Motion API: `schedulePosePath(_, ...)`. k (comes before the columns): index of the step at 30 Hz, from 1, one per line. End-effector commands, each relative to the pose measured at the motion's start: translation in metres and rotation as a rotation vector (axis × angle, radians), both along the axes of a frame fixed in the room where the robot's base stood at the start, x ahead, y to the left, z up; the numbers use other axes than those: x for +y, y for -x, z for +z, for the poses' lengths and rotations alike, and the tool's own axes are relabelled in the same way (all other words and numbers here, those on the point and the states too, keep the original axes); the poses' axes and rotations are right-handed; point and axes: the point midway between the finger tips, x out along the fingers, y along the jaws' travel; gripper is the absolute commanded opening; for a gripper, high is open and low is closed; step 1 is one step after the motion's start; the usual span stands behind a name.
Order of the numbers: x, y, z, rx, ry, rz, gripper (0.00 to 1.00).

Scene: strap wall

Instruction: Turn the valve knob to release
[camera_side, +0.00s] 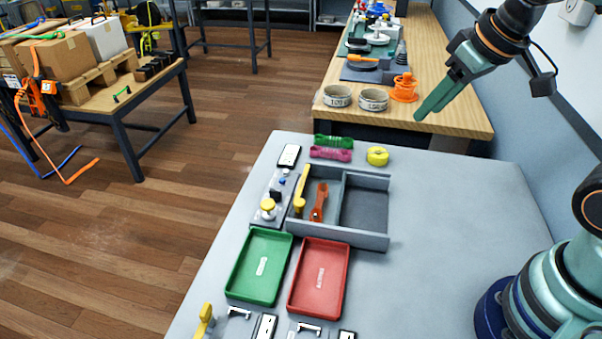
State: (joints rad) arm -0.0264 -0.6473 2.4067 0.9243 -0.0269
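A yellow round knob (268,206) stands on a small grey panel (259,217) at the left edge of the near grey table. It looks most like the valve knob, but I cannot be sure. A small blue part and a dark part sit behind it on the same panel. My gripper (419,115) is in the upper right, high and far to the right of the yellow knob, with its teal fingers pointing down and left. The fingers overlap from this side, so their gap is unclear. I see nothing held between them.
A grey divided box (376,241) holds an orange tool (319,202). Green (240,286) and red (304,308) trays lie in front. A yellow ring (377,156) sits behind. A wooden bench (452,120) with several items is at the back.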

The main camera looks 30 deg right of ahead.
Motion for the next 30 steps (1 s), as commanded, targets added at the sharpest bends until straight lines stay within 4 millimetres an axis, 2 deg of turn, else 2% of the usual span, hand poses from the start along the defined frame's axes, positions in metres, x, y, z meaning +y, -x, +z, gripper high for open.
schedulePosePath(7,0.031,-0.053,0.012,0.105,0.04,0.161,0.44)
schedulePosePath(14,0.069,-0.103,0.003,0.2,0.078,0.314,0.44)
schedulePosePath(20,0.108,-0.143,-0.022,0.279,0.113,0.45,0.44)
schedulePosePath(24,0.137,-0.164,-0.049,0.335,0.136,0.545,0.44)
schedulePosePath(30,0.173,-0.183,-0.088,0.4,0.165,0.66,0.44)
